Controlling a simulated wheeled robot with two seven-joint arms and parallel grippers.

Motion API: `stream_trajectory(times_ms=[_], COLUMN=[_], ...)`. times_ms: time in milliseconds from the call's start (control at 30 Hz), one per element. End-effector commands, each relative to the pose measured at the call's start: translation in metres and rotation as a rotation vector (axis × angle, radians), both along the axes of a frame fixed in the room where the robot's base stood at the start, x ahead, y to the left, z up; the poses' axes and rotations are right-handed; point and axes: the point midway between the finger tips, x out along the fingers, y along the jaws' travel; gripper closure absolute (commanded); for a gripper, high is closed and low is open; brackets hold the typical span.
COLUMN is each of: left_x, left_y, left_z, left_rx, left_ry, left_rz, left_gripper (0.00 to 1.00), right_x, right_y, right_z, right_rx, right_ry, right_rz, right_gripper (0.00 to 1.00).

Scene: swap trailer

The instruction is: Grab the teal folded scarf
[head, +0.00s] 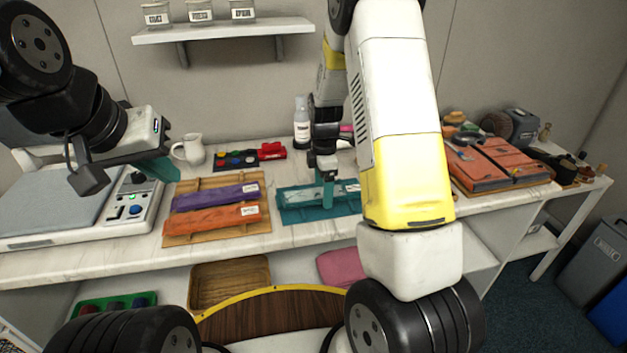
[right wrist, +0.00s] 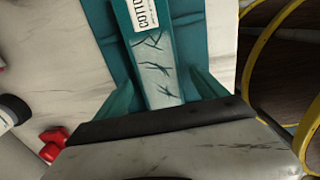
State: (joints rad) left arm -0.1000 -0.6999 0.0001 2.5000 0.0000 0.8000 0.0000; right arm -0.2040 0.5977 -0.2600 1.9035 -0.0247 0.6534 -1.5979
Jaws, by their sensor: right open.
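The teal folded scarf (head: 300,197) lies on a teal mat (head: 291,216) on the white marbled counter. It has dark leaf-like marks and a white label, seen closely in the right wrist view (right wrist: 158,60). My right gripper (head: 327,178) points down over the scarf; my arm hides part of it. In the right wrist view its teal fingers (right wrist: 162,98) are open, one on each side of the scarf. Whether they touch it is unclear. My left gripper (head: 155,168) hangs over the left of the counter, away from the scarf; its finger gap does not show clearly.
A purple scarf (head: 215,197) and an orange scarf (head: 212,219) lie on a bamboo mat (head: 178,240) to the left. A white pitcher (head: 193,150), a white bottle (head: 301,122) and a heat-press-like machine (head: 60,205) stand on the counter. An orange case (head: 473,166) is at right.

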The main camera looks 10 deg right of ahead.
Motion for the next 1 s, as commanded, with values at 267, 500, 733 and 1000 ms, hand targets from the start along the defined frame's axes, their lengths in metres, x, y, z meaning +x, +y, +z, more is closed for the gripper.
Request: stream_trajectory(times_ms=[267, 500, 733, 1000], left_x=[0.0, 0.0, 0.0, 0.0], left_y=[0.0, 0.0, 0.0, 0.0], left_z=[0.0, 0.0, 0.0, 0.0], left_rx=[0.0, 0.0, 0.0, 0.0], left_ry=[0.0, 0.0, 0.0, 0.0], left_rz=[0.0, 0.0, 0.0, 0.0], left_gripper=[1.0, 1.0, 1.0, 1.0], right_x=[0.0, 0.0, 0.0, 0.001], right_y=[0.0, 0.0, 0.0, 0.0], right_z=[0.001, 0.001, 0.002, 0.024], right_rx=[0.0, 0.0, 0.0, 0.001], right_ry=[0.0, -0.001, -0.001, -0.003], right_rz=[0.0, 0.0, 0.0, -0.001], right_gripper=[0.48, 0.92, 0.92, 0.92])
